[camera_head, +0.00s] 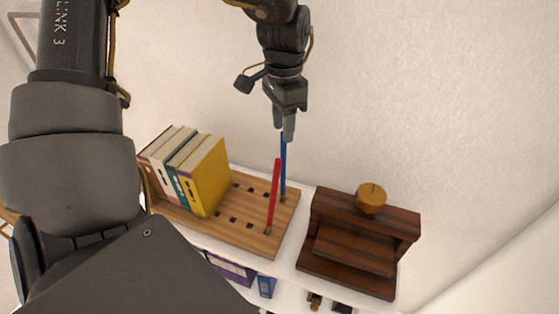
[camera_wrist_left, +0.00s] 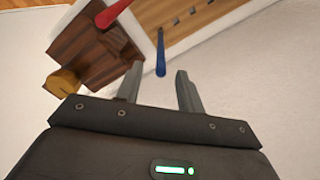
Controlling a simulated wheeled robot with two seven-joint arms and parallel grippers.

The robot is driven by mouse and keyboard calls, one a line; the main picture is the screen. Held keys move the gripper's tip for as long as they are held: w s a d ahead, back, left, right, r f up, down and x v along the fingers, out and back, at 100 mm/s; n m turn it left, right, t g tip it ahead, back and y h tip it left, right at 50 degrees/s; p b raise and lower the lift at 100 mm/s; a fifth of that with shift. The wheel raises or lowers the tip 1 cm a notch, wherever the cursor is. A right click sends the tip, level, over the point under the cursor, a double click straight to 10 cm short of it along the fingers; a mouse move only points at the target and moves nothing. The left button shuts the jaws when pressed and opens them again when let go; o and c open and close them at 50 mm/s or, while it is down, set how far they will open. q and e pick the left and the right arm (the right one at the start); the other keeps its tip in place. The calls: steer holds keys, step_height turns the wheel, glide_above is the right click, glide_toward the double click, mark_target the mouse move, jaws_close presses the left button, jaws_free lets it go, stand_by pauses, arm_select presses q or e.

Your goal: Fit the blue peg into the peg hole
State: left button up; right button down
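The blue peg (camera_head: 283,172) stands upright at the far right corner of the wooden peg board (camera_head: 238,232), and its lower end meets the board there. My left gripper (camera_head: 287,132) is right at the blue peg's upper end, pointing down. In the left wrist view the gripper (camera_wrist_left: 159,88) has its fingers spread, with the blue peg's top (camera_wrist_left: 161,68) showing in the gap between the fingertips, apart from both. A red peg (camera_head: 273,195) stands in the board's near right part. Several small dark square holes (camera_head: 233,219) show in the board. My right gripper is not in view.
Several books (camera_head: 207,174) stand on the board's left side. A dark wooden stepped stand (camera_head: 360,243) with a round yellow-brown object (camera_head: 371,198) on top is to the right. A white shelf (camera_head: 290,262) lies beneath. A wall is behind.

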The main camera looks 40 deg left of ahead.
mark_target(282, 142)
arm_select(q)
steer(key=shift+s+f, duration=0.1)
steer(key=shift+f, duration=0.05)
step_height(282, 142, down, 5)
steer(key=p, duration=0.3)
steer(key=shift+a, duration=0.15)
jaws_close()
